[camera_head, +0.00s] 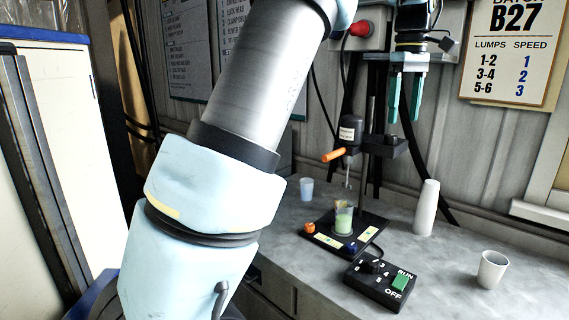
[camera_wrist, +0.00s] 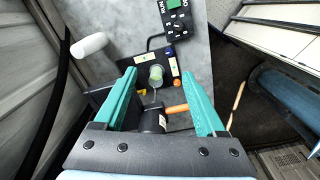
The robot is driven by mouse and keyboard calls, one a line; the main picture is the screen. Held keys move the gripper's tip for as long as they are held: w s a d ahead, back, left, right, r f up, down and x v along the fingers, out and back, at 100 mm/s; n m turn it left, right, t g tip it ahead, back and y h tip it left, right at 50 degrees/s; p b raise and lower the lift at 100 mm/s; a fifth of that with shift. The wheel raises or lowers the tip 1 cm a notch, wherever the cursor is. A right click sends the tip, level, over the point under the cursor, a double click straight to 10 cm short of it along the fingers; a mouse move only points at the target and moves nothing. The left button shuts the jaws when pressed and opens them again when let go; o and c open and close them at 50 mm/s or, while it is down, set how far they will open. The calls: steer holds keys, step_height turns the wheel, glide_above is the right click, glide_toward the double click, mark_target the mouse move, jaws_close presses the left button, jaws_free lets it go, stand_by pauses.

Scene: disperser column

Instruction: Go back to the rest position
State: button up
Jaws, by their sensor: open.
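My gripper (camera_head: 405,95) hangs in the air at the upper right of the head view, its two teal fingers pointing down. It is open and empty. In the wrist view my gripper (camera_wrist: 168,85) frames the disperser column from above. The disperser (camera_head: 350,135) has a dark motor head with an orange handle (camera_head: 334,155) and a thin shaft reaching down to a beaker. The beaker (camera_head: 343,218) of pale green liquid stands on the black base plate (camera_head: 325,236). It also shows in the wrist view (camera_wrist: 156,73). My gripper appears apart from all of these.
A black control box (camera_head: 381,283) with a green RUN/OFF switch lies in front of the base. A white bottle (camera_head: 426,208), a white cup (camera_head: 492,270) and a bluish cup (camera_head: 307,188) stand on the grey bench (camera_head: 450,250). A batch sign (camera_head: 510,50) hangs on the wall.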

steer(key=a+f+m+b, duration=0.1)
steer(key=a+f, duration=0.6)
steer(key=a, duration=0.3)
steer(key=a+f+m+b, duration=0.1)
steer(key=a+f+m, duration=0.1)
steer(key=a+f, duration=0.65)
steer(key=s+a+f+m+t, duration=0.1)
steer(key=s+a+f+m, duration=0.2)
steer(key=s+a+f, duration=0.8)
steer(key=s+a, duration=0.1)
steer(key=a, duration=0.2)
steer(key=shift+a+t+b, duration=0.3)
steer(key=shift+a, duration=0.1)
